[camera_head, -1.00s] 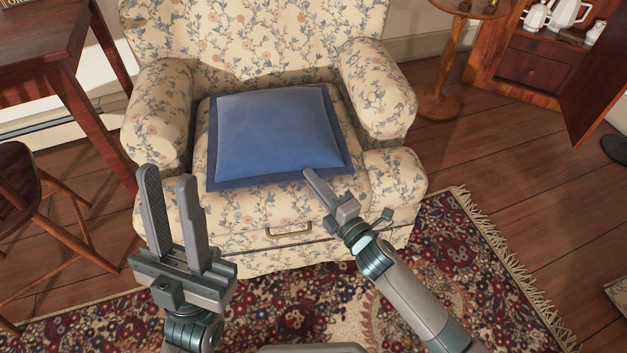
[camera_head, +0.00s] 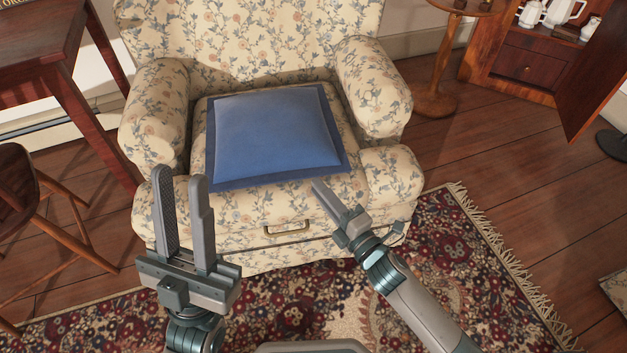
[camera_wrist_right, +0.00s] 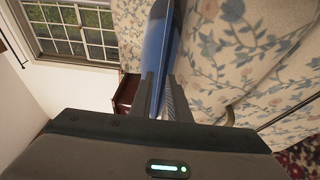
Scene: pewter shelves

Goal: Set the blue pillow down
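The blue pillow (camera_head: 275,130), with a darker blue border, lies flat on the seat of the floral armchair (camera_head: 290,225). My left gripper (camera_head: 182,180) is open and empty, pointing up in front of the chair's left side.
A dark wooden table (camera_head: 50,60) and a wooden chair (camera_head: 25,210) stand at the left. A small round table (camera_head: 437,95) and an open cabinet (camera_head: 525,65) are at the back right. A patterned rug (camera_head: 460,250) lies in front of the armchair.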

